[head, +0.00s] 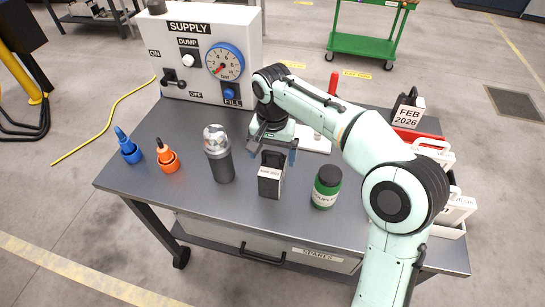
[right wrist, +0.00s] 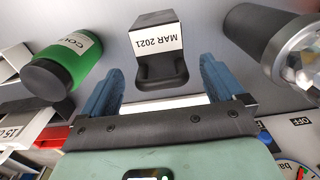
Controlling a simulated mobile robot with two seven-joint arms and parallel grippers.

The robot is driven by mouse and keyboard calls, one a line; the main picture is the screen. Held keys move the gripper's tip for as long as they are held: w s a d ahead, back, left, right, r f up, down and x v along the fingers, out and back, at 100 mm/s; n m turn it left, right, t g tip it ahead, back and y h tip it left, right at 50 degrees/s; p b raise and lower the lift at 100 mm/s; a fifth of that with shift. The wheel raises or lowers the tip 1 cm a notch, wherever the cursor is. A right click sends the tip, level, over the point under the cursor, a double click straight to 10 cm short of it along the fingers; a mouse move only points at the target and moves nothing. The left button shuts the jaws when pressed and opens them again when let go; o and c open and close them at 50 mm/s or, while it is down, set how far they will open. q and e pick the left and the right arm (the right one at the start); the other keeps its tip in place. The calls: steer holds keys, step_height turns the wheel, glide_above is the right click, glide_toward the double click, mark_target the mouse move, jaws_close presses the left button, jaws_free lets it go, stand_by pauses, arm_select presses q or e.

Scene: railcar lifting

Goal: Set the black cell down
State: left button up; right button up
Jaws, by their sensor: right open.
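A black cell (head: 271,182) with a white label and a loop handle on top stands upright on the grey table near its front middle. In the right wrist view the black cell (right wrist: 156,32) shows its label, MAR 2021, and its handle pointing toward my fingers. My right gripper (head: 276,152) is open at the handle's height, with blue fingers apart. In the right wrist view, the open right gripper (right wrist: 158,82) has one finger on either side of the handle, with gaps on both sides. My left gripper is not in view.
A grey cylinder (head: 220,165) stands left of the cell and a green bottle (head: 326,187) right. Another black cell (head: 406,112), labelled FEB 2026, and white cells (head: 457,205) are at the right. A supply panel (head: 170,50) and orange (head: 167,160) and blue (head: 130,152) items stand left.

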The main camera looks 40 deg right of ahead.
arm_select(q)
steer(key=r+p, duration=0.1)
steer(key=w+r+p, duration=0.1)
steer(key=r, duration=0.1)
arm_select(e)
step_height(320, 180, up, 10)
steer(key=shift+f, duration=0.25)
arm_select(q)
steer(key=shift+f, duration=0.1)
